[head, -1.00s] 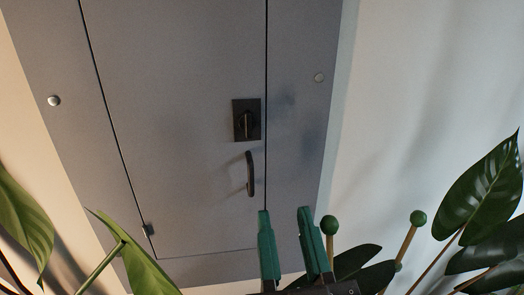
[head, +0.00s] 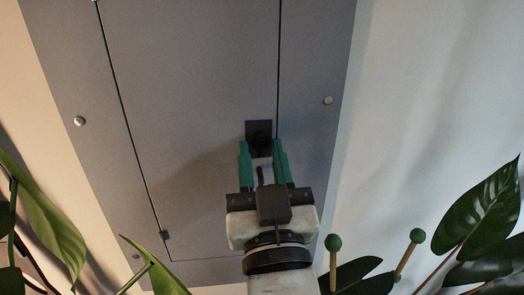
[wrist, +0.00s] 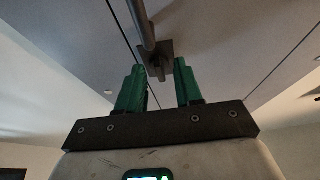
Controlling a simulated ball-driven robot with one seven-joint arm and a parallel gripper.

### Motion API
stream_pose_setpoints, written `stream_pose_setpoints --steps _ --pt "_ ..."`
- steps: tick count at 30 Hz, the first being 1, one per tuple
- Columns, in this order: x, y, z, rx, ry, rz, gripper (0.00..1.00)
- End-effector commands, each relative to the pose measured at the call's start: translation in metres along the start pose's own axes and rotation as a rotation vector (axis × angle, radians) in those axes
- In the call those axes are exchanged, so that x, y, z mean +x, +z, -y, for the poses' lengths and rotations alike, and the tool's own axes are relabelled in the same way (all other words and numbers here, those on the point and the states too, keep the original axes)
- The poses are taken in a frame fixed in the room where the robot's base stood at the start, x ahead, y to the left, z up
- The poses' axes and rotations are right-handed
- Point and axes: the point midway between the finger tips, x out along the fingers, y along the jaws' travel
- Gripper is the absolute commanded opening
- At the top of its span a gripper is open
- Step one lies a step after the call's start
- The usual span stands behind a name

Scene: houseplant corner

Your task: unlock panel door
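The grey panel door (head: 190,100) is flush in its grey frame, shut. Its dark square lock plate (head: 258,127) sits near the door's right edge, with a turn knob in its middle; the knob (wrist: 158,68) shows in the wrist view. My gripper (head: 262,147) is at the plate with its green fingers apart, one on each side of the knob. I see no finger touching the knob, and its depth between the fingertips is hard to judge. The dark bar handle (wrist: 143,25) crosses the wrist view; in the head view my gripper partly hides it.
Broad plant leaves (head: 50,225) stand at the lower left. More dark leaves (head: 480,215) and green-ball-topped stakes (head: 417,236) stand at the lower right. Small round studs (head: 328,100) dot the frame. The wall to the right of the frame is bare.

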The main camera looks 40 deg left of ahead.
Motion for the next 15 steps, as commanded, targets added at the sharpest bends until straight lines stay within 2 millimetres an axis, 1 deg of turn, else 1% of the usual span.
stream_pose_setpoints --steps 8,15 --pt "0.0011 0.0006 -0.0003 0.000 0.000 0.000 0.35" --pt "0.0009 0.0005 -0.0002 0.000 0.000 0.000 0.12"
